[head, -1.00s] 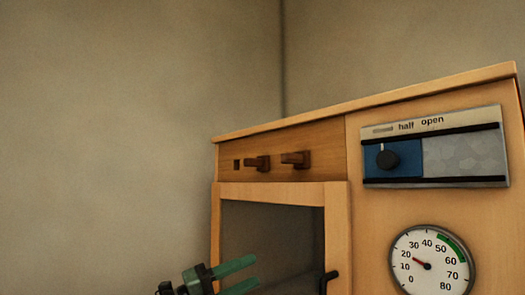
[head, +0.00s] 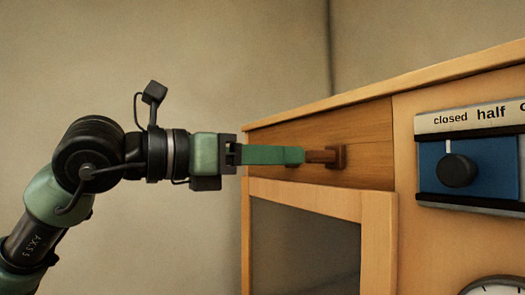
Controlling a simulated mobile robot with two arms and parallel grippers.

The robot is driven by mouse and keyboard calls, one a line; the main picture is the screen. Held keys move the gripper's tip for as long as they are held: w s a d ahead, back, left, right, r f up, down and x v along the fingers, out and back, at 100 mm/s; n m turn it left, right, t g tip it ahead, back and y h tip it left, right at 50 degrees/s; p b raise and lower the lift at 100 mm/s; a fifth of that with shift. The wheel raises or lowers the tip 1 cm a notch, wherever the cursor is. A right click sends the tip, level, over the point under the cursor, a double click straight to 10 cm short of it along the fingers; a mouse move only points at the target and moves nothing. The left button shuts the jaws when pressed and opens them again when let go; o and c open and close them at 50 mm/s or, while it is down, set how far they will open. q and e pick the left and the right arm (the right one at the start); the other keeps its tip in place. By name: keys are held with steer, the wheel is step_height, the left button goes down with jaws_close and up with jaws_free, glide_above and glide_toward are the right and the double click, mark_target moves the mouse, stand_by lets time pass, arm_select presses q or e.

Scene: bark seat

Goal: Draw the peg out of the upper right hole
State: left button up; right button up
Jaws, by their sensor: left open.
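A brown wooden peg (head: 322,156) sticks out of the right-hand spot on the wooden strip at the top of the cabinet. A square brown collar (head: 341,157) surrounds its base. My left gripper (head: 296,155) is open, its green fingers seen side-on and pointing right at the peg. The fingertips are at the peg's outer end, overlapping it in the picture; whether they touch it I cannot tell. The gripper hides most of the strip's left part, including the second peg and the square hole there. My right gripper is not in view.
The cabinet (head: 420,80) has a framed glass door (head: 300,245) below the strip. Bare wall lies behind and left.

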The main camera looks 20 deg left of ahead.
mark_target(307, 158)
arm_select(q)
steer(key=p+x, duration=0.1)
steer(key=x, duration=0.3)
steer(key=shift+w+d, duration=0.2)
steer(key=shift+w, duration=0.1)
steer(key=x, duration=0.2)
steer(key=shift+w+d, duration=0.15)
steer(key=shift+w, duration=0.1)
steer(key=shift+w+d, duration=0.4)
steer(key=shift+w, duration=0.1)
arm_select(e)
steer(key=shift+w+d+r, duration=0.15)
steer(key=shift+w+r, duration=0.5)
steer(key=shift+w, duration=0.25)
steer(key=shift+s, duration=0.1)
